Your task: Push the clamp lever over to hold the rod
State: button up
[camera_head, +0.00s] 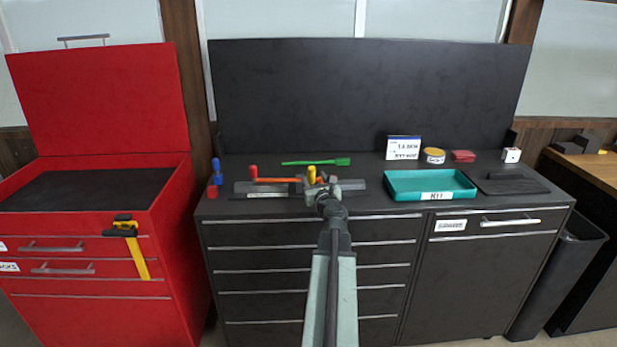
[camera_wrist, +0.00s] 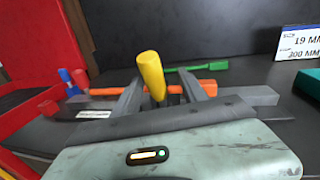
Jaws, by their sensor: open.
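A yellow lever handle (camera_head: 311,175) stands upright at the fixture on the dark cabinet top. In the wrist view the yellow handle (camera_wrist: 151,75) rises between the two fingers of my gripper (camera_wrist: 166,90), leaning slightly. My gripper (camera_head: 323,192) is open at the fixture; whether a finger touches the handle I cannot tell. A grey bar (camera_wrist: 258,96), seemingly the rod, shows right of the fingers and also in the head view (camera_head: 351,184). An orange bar (camera_wrist: 110,91) lies behind the fingers. The lever's foot and the fixture's middle are hidden by my gripper.
A red-knobbed post (camera_head: 253,172) and a blue item (camera_head: 216,170) stand left. A green tool (camera_head: 318,161) lies behind. A teal tray (camera_head: 430,197) and a white sign (camera_head: 403,147) are right. A black panel (camera_head: 370,95) rises behind.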

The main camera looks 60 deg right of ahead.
jog(key=shift+w+d, duration=0.45)
jog(key=shift+w, duration=0.1)
jog(key=shift+w+a, duration=0.2)
jog(key=shift+w, duration=0.15)
jog(key=shift+s, duration=0.1)
grip_shut()
jog(key=shift+s, duration=0.1)
dwell(0.5)
